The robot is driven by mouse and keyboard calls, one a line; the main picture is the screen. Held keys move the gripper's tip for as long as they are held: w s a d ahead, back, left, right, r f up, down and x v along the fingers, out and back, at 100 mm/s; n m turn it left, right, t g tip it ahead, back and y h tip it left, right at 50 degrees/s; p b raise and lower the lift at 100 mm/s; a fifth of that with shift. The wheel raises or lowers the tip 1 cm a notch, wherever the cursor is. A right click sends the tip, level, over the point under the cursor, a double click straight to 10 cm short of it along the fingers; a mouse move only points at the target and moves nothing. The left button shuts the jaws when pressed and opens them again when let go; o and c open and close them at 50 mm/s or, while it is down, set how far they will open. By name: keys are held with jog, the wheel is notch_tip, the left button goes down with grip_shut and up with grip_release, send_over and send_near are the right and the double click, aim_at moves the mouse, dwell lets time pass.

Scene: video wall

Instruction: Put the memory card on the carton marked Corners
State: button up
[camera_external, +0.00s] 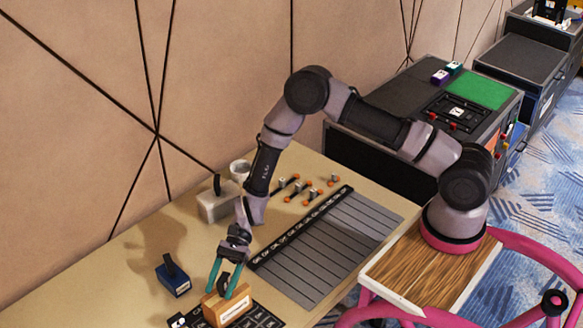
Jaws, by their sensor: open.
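My gripper (229,280) has teal fingers and points down at the near left of the table. It is open, with its fingertips at the top of a tan carton (232,309). The carton has a white label whose writing is too small to read surely. A dark upright piece shows between the fingers at the carton's top; I cannot tell whether it is the carton's handle or something lying on it. I cannot make out the memory card for certain.
A dark blue box (174,281) and a pale grey box (215,206), each with a black upright piece, stand on the tan table (110,285). Beside them are a white round container (240,170), small orange-ended parts (290,187), a grey slotted panel (325,245) and a black lettered tray (262,318).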

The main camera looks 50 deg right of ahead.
jog(key=v, duration=1.1)
jog(key=s+d+r+n+t+h, duration=0.1)
jog(key=d+r+n+t+h, duration=0.1)
jog(key=d+r, duration=0.55)
jog(key=s+d+r+n+t+h, duration=0.15)
jog(key=d+r, duration=0.25)
jog(key=r, duration=0.6)
jog(key=d+r+n+t+h, duration=0.1)
jog(key=d+r+n+h, duration=0.15)
jog(key=d+r, duration=0.4)
jog(key=s+d+r+n+t+h, duration=0.3)
jog(key=s+d+r+t, duration=0.5)
jog(key=s+d+r, duration=0.7)
jog(key=shift+s+d+h, duration=0.4)
jog(key=shift+d+h, duration=0.4)
